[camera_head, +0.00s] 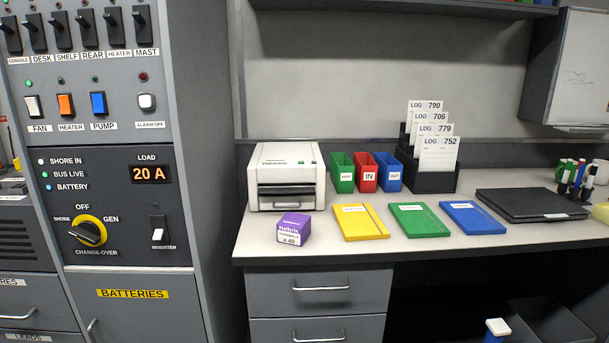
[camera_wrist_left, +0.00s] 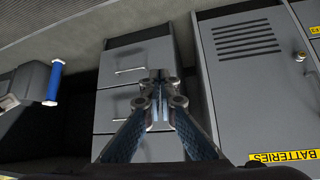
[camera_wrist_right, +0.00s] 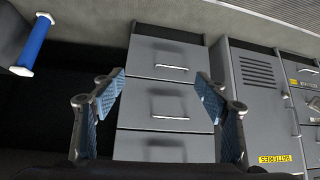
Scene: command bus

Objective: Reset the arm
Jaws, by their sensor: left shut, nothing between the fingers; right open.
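My left gripper (camera_wrist_left: 158,95) is in the left wrist view. Its fingers are together with nothing between them, in front of a grey drawer unit. My right gripper (camera_wrist_right: 160,95) is in the right wrist view. Its fingers are wide apart and empty, with the grey drawers (camera_wrist_right: 160,145) behind the gap. Neither gripper touches anything that I can see. Neither arm shows in the head view.
The desk (camera_head: 290,243) carries a white printer (camera_head: 288,160), a purple box (camera_head: 293,229), yellow (camera_head: 365,222), green (camera_head: 420,219) and blue (camera_head: 472,218) books, and a black laptop (camera_head: 530,204). A switch panel (camera_head: 115,200) stands left. A blue-handled object (camera_wrist_right: 35,42) is near the right gripper's view edge.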

